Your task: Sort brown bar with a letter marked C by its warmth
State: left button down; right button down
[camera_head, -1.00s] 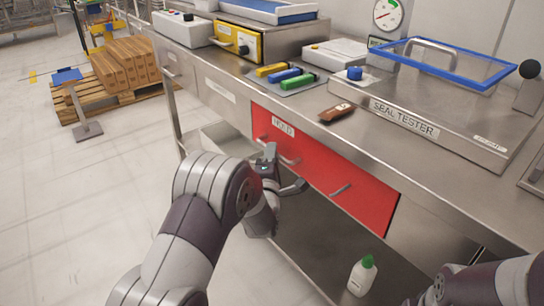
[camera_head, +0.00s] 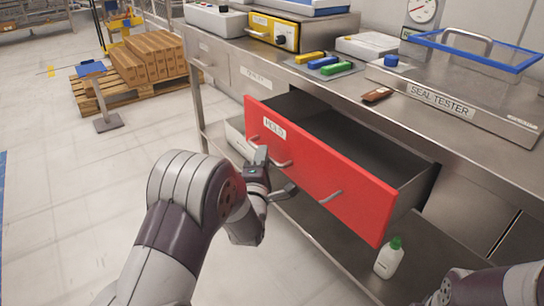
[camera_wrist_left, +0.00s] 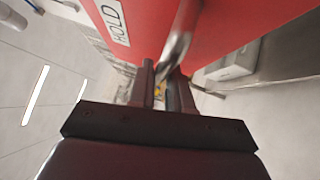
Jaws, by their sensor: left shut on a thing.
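The brown bar (camera_head: 377,95) lies on the steel counter, left of the seal tester. Its letter is too small to read. The red drawer (camera_head: 350,190), labelled HOLD, stands open below the counter, and its visible inside looks empty. My left gripper (camera_head: 276,176) is at the drawer front, shut on a metal drawer handle (camera_wrist_left: 178,48). The red front and HOLD label also fill the upper part of the left wrist view. Part of my right arm shows at the lower right, with its gripper out of view.
Yellow, blue and green bars (camera_head: 323,65) lie on a mat on the counter. The seal tester (camera_head: 445,95) with a blue frame stands at the right. A white bottle with a green cap (camera_head: 389,262) stands on the lower shelf. Boxes sit on a pallet at the left.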

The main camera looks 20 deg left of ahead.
pick_arm(q)
jog(key=s+a, duration=0.1)
jog(key=s, duration=0.1)
jog(key=s+a, duration=0.2)
jog(key=shift+s+a, duration=0.3)
jog(key=shift+s, duration=0.05)
jog(key=c, duration=1.1)
grip_release()
jog(key=s, duration=0.4)
jog(key=s+d+f+p, duration=0.1)
jog(key=s, duration=0.3)
jog(key=s+p, duration=0.1)
jog(key=s, duration=0.3)
jog(key=shift+s+d+f, duration=0.2)
jog(key=shift+d+f, duration=0.15)
jog(key=shift+f, duration=0.05)
